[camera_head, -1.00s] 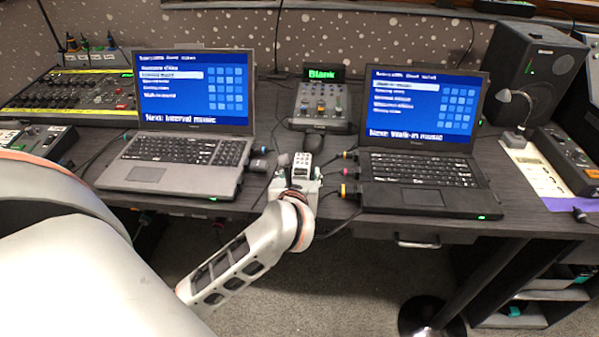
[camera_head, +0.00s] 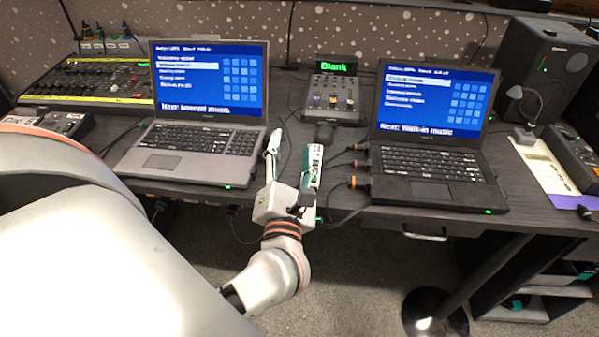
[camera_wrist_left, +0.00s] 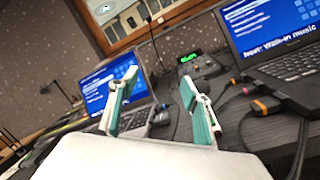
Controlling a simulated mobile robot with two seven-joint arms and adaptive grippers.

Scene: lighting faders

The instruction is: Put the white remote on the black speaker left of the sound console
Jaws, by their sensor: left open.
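My left gripper (camera_head: 294,142) is open at the desk's front edge, between the two laptops. Its two fingers stand apart with nothing seen between them; in the left wrist view the gripper (camera_wrist_left: 159,84) shows teal pads and an empty gap. I cannot make out a white remote in either view. A black speaker (camera_head: 540,70) stands at the back right, beyond the right laptop. A yellow-edged mixing console (camera_head: 95,82) is at the far left; I cannot tell whether it is the sound console. No speaker shows to its left. My right gripper is not in view.
A grey laptop (camera_head: 190,165) and a black laptop (camera_head: 430,190) flank the gripper. A small fader box (camera_head: 333,98) stands behind. Cables with coloured plugs (camera_head: 359,164) lie close to its right. A lamp (camera_head: 525,110) and white sheet (camera_head: 545,172) are at the right.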

